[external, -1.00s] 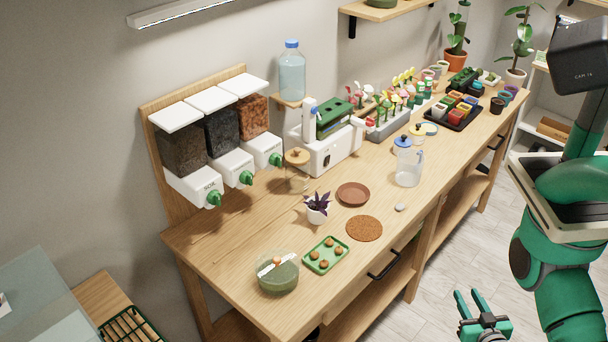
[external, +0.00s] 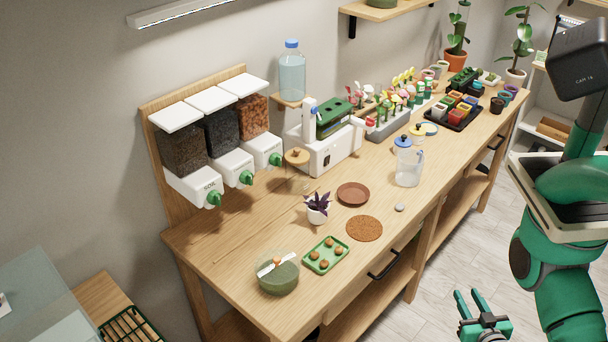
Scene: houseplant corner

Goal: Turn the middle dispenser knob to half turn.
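Three wall dispensers with clear hoppers and white bases stand in a row at the left end of the workbench. The middle dispenser (external: 222,133) holds dark, near-black grains, and its green knob (external: 246,178) is on the front of its base. The left dispenser's green knob (external: 214,198) and the right dispenser's green knob (external: 275,160) flank it. The exact angle of the middle knob is too small to tell. My gripper (external: 470,303) is at the lower right, in front of the bench and far from the knobs. Its two green fingers are apart with nothing between them.
On the wooden bench (external: 220,240) stand a green bowl (external: 278,278), a green tray (external: 326,255), a small potted plant (external: 318,208), a brown saucer (external: 353,194), a cork mat (external: 364,228) and a clear pitcher (external: 408,165). The bench top just below the dispensers is clear.

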